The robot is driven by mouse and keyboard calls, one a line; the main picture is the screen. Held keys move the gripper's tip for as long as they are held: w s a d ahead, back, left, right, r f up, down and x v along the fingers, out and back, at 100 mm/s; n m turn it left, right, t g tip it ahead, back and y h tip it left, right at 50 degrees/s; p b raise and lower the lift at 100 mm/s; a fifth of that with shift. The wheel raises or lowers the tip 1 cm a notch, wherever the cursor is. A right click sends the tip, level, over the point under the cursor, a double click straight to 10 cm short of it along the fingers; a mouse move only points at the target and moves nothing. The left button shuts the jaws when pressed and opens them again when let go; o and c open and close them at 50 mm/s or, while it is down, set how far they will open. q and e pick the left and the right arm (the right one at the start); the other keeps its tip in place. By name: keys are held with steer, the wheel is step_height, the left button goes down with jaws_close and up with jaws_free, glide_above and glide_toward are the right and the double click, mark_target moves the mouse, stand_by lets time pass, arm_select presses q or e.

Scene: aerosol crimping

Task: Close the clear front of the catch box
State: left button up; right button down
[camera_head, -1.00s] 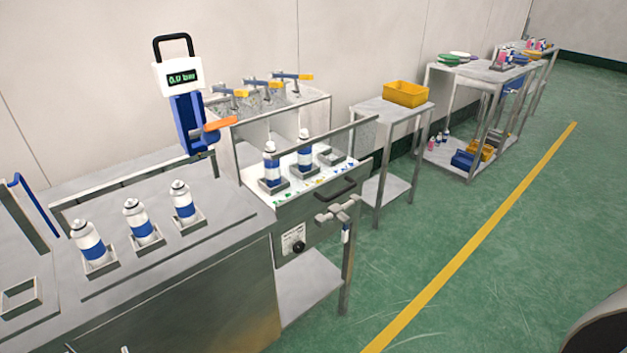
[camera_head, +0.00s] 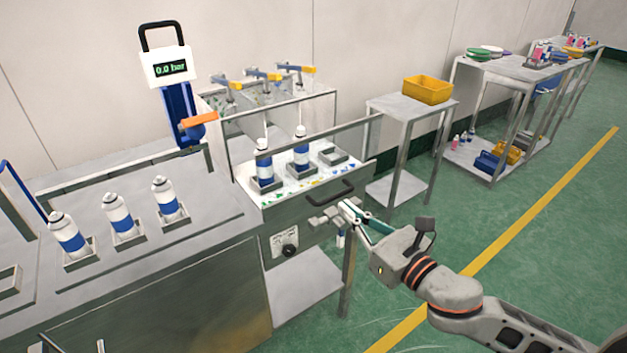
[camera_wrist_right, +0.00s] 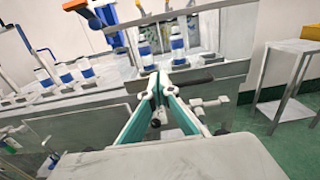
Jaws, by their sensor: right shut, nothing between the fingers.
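The catch box (camera_head: 318,222) stands at the middle, with a metal front face and a dark bar handle (camera_head: 330,192). Its clear front (camera_head: 362,143) is a pane with a grey top rail, seen at the right above the tray. I cannot tell exactly how far it stands open. My right gripper (camera_head: 349,208) is shut and empty, just right of and below the handle. In the right wrist view its fingertips (camera_wrist_right: 156,84) overlap the dark handle bar; contact cannot be told. My left gripper is not in view.
Two white and blue cans (camera_head: 301,152) stand in holders inside the box. Three more cans (camera_head: 118,216) stand on the left bench. A small metal fitting (camera_head: 325,221) and a dark knob (camera_head: 289,251) are on the box front. A side table carries a yellow bin (camera_head: 428,89).

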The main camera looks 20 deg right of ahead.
mark_target(306, 174)
steer(key=x, duration=1.2)
steer(key=shift+w+f, duration=0.1)
steer(key=shift+w, duration=0.1)
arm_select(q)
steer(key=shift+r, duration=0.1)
arm_select(e)
steer(key=shift+w+a, duration=0.2)
steer(key=shift+w, duration=0.15)
